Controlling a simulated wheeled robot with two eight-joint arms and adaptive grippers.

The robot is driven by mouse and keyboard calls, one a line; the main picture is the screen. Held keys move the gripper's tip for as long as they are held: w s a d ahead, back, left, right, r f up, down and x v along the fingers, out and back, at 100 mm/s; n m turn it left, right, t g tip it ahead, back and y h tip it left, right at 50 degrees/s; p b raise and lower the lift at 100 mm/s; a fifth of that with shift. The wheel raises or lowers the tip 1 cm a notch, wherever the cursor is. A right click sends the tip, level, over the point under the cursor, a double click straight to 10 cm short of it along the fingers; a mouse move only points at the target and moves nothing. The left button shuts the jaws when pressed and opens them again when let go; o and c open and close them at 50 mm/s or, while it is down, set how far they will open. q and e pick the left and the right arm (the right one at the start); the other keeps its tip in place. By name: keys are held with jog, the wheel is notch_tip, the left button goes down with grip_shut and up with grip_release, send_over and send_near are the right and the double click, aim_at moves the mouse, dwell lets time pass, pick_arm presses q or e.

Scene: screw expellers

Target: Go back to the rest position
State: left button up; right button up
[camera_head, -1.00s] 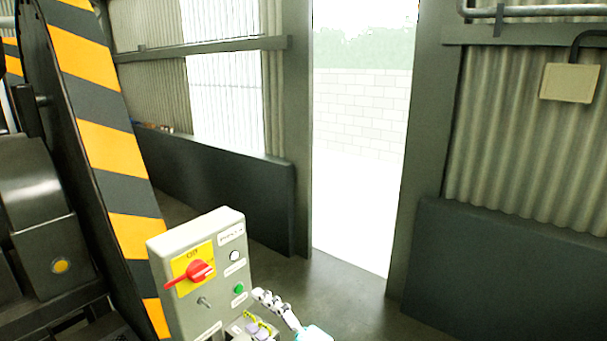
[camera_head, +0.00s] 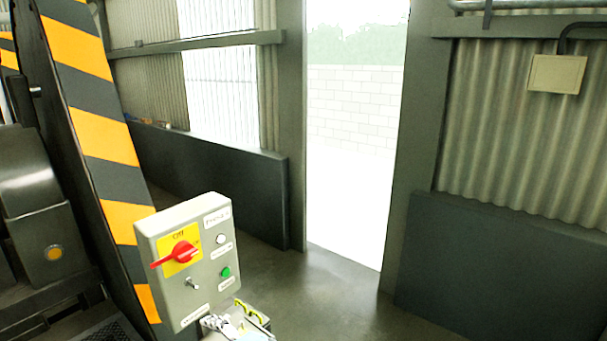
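The grey control box (camera_head: 190,262) stands upright at lower centre-left. It has a red rotary switch (camera_head: 181,253) on a yellow "Off" plate, a white button (camera_head: 221,239), a green button (camera_head: 226,272) and a small metal toggle (camera_head: 192,284). White jointed finger parts of what looks like my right gripper (camera_head: 218,323) show at the bottom edge, just below the box's lower right corner. Most of that gripper is cut off, so I cannot tell its opening or whether it touches anything. My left gripper is not in view.
A small item with yellow parts (camera_head: 246,309) is beside the box's lower right. A machine with a yellow-and-black striped guard (camera_head: 103,160) fills the left. Dark low panels (camera_head: 500,270) line the walls. The floor (camera_head: 310,290) toward the bright doorway is clear.

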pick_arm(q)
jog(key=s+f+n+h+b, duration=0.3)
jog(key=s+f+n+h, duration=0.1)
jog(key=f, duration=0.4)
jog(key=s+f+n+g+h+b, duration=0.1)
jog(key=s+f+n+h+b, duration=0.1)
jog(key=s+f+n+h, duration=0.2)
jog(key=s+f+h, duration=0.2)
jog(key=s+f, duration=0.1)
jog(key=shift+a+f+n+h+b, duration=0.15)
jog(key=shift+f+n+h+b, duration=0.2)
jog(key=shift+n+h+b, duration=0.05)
